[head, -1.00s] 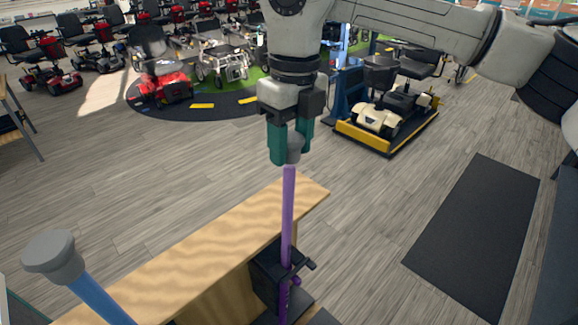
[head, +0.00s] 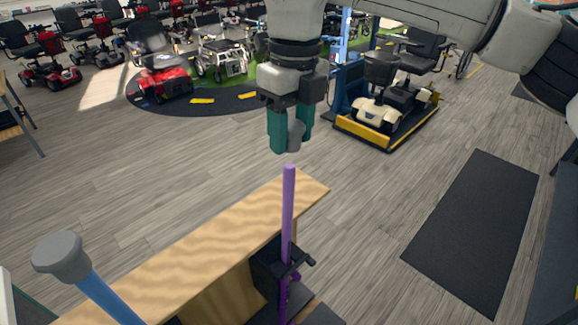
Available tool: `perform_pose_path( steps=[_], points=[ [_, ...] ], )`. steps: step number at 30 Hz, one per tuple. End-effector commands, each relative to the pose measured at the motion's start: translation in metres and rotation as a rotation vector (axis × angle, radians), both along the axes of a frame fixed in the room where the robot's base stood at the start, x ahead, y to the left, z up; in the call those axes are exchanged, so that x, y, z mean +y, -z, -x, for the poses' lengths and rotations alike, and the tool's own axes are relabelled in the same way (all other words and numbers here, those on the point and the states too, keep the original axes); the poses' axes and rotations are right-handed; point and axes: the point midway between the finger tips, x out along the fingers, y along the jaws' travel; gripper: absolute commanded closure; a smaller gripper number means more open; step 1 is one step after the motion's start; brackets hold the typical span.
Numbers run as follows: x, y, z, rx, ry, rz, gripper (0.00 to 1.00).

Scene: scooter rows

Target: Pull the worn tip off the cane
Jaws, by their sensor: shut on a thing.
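The purple cane (head: 288,210) stands upright in a black clamp (head: 275,265) at the side of the wooden bench. Its upper end is bare. My gripper (head: 290,140) has green fingers and is shut on the grey worn tip (head: 295,134), just above the cane's end. A small gap shows between the tip and the cane in the picture.
A wooden bench top (head: 200,245) runs from lower left to the middle. A blue shaft with a grey rubber end (head: 62,256) rises at lower left. A dark mat (head: 475,235) lies on open floor at right. Scooters (head: 160,75) stand behind, one on a yellow-edged platform (head: 365,137).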

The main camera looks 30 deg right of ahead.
Motion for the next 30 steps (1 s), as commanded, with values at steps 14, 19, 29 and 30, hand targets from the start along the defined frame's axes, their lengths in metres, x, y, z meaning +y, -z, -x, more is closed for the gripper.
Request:
perform_pose_path(
  steps=[14, 19, 29, 30],
  points=[
    [0.000, -0.029, 0.000, -0.001, 0.000, 0.001, 1.00],
    [0.000, -0.038, 0.000, -0.001, 0.000, 0.000, 1.00],
    [0.000, -0.041, 0.000, 0.000, 0.000, 0.000, 1.00],
    [0.000, -0.041, 0.000, 0.000, 0.000, 0.000, 1.00]
  ],
)
